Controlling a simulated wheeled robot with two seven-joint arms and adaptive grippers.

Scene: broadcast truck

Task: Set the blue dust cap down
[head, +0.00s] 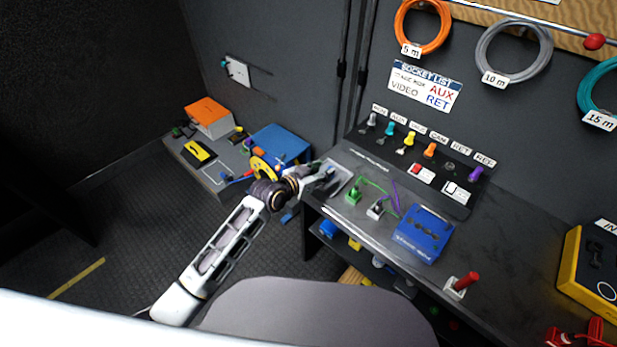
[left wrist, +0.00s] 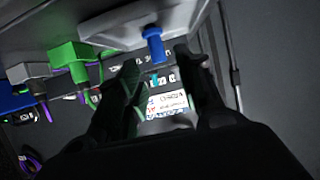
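The blue dust cap (left wrist: 153,43) stands on a pale grey tray (left wrist: 112,27) in the left wrist view, which shows the desk upside down. The tray (head: 341,183) lies at the left end of the dark desk in the head view. My left gripper (head: 323,173) is at the tray. In the left wrist view its two fingers (left wrist: 156,58) are spread apart, with a visible gap on each side of the cap. The cap is small and partly hidden by the gripper in the head view. My right gripper is not in view.
Right of the tray stand a green connector (head: 354,195) and a grey connector (head: 377,208) with cables, then a blue box (head: 424,234). A red-handled item (head: 464,284) is near the front edge. A socket panel (head: 420,155) rises behind. A blue case (head: 280,143) stands at left.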

